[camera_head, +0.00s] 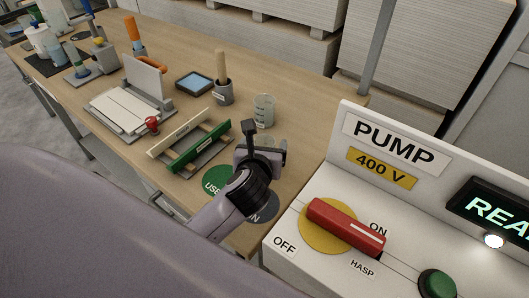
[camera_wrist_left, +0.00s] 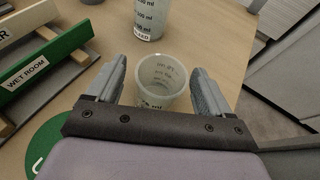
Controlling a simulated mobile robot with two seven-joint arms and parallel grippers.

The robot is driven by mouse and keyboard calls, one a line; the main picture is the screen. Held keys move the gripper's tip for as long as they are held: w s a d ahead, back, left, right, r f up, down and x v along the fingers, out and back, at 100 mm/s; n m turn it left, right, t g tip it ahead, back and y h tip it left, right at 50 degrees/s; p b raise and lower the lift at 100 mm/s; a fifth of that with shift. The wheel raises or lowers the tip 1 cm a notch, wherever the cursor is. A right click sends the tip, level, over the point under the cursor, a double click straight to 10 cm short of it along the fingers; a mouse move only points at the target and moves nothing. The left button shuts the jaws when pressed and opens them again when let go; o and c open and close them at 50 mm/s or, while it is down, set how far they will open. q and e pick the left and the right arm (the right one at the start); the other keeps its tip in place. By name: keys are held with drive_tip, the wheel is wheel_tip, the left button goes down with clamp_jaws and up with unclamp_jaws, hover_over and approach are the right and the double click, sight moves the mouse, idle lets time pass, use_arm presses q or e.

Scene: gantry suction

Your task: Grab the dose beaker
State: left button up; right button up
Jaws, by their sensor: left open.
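A small clear beaker with printed marks, likely the dose beaker (camera_wrist_left: 162,78), stands upright on the bench in the left wrist view. My left gripper (camera_wrist_left: 163,90) is open, with one finger on each side of it and visible gaps. In the head view my left gripper (camera_head: 266,145) is over the near right part of the bench and mostly hides the small beaker. A larger graduated beaker (camera_head: 264,108) stands just behind it and also shows in the left wrist view (camera_wrist_left: 150,18). My right gripper is not in view.
A rack with green and white signs (camera_head: 190,145) stands left of the gripper. A green disc (camera_head: 218,182) lies on the bench beside the gripper. A white pump panel (camera_head: 300,235) with a red lever (camera_head: 345,226) is close on the right. A mortar (camera_head: 224,93) stands farther back.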

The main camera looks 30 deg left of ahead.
use_arm(q)
drive_tip(key=c, duration=1.1)
drive_tip(key=shift+r, duration=0.1)
